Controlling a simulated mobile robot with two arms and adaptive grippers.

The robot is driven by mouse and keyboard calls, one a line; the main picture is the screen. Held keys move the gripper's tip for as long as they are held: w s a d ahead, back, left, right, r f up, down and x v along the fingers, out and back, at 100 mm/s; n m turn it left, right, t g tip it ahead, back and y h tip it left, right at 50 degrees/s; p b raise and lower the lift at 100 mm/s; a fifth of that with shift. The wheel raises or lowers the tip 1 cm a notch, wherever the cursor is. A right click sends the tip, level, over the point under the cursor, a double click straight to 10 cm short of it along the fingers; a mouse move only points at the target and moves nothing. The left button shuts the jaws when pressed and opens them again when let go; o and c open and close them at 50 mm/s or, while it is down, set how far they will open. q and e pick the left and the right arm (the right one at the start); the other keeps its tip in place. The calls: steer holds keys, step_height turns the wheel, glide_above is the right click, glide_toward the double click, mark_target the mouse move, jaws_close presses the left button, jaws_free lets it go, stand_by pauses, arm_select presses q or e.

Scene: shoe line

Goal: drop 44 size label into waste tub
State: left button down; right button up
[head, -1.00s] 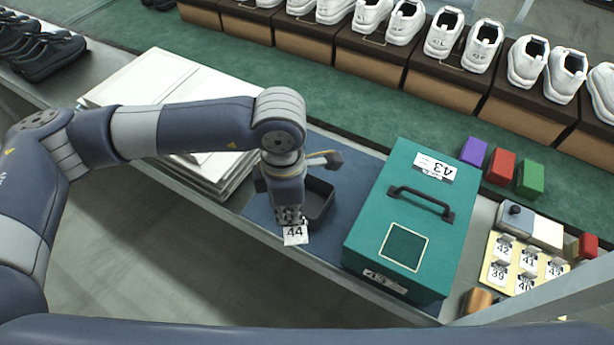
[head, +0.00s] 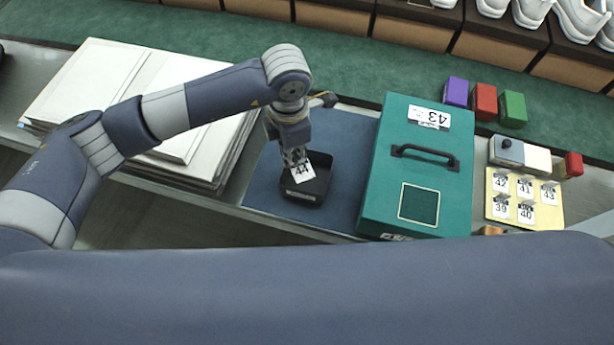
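The white label reading 44 (head: 302,173) is at the fingertips of my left gripper (head: 295,158), tilted. The gripper points down and looks shut on the label's upper edge. The waste tub appears to be the small black open tray (head: 307,190) on the blue mat. The label is over the tub's opening; whether it touches the tub inside I cannot tell. The gripper hides the tub's far left part. My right gripper is not in view; a dark blue arm link of mine spans the bottom of the picture.
A teal box (head: 420,165) with a handle and 43 labels stands right of the tub. White flat boards (head: 130,100) are stacked at left. A yellow label board (head: 522,205) and purple, red and green blocks (head: 513,108) are at right. Shoes on brown boxes line the back.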

arm_select(q)
step_height(320, 180, down, 2)
steer(key=shift+f+b, duration=0.15)
steer(key=shift+b, duration=0.2)
steer(key=shift+f, duration=0.2)
steer(key=c, duration=1.7)
jaws_free()
steer(key=shift+r, duration=0.15)
step_height(320, 180, up, 12)
steer(key=shift+w+f, duration=0.1)
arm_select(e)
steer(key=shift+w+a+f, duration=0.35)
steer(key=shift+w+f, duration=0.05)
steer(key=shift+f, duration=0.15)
